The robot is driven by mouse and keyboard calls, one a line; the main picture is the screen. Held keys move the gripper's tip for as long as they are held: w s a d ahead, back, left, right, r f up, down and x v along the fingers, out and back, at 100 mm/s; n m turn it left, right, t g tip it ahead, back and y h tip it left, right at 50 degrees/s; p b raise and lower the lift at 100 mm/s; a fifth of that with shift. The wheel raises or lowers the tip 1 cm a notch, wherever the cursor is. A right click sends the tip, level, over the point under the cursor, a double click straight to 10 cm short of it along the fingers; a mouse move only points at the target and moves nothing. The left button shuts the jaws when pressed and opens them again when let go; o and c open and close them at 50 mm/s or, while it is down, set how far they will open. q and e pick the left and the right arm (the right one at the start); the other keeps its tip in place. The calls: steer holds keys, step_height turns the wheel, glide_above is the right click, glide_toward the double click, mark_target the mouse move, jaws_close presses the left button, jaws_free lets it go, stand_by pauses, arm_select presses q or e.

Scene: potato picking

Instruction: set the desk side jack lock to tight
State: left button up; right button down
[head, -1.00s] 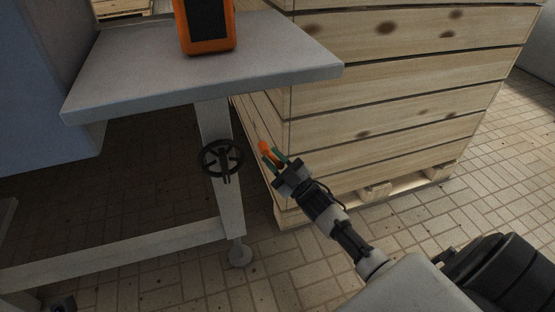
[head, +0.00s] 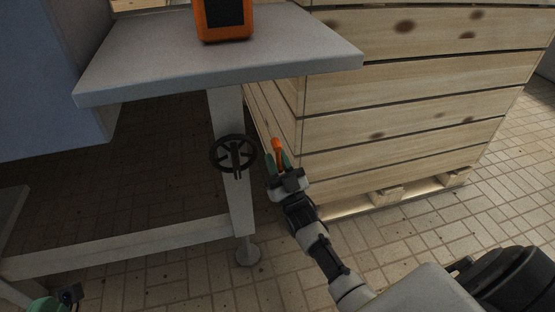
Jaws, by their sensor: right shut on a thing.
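The desk side jack shows as a black handwheel (head: 233,153) on the pale table leg (head: 226,110) under the grey tabletop. Just right of the wheel is a small orange-tipped handle (head: 277,144), which I take for the jack lock. My right gripper (head: 279,162) is shut on this orange handle from below, with a green finger on each side and the tip sticking out above. How the handle joins the table is hidden. A green and black part (head: 42,305) at the bottom left corner may be my left gripper; its fingers cannot be made out.
An orange and black device (head: 224,20) stands on the grey tabletop (head: 150,60). A large slatted wooden crate (head: 400,110) on a pallet stands close to the right of the gripper. A blue panel (head: 50,90) is at the left. The tiled floor in front is open.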

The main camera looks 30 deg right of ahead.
steer(key=c, duration=1.1)
jaws_free()
steer(key=shift+c, duration=0.2)
steer(key=p+v, duration=0.1)
steer(key=v, duration=1)
steer(key=shift+r+y, duration=0.1)
steer(key=shift+y, duration=0.2)
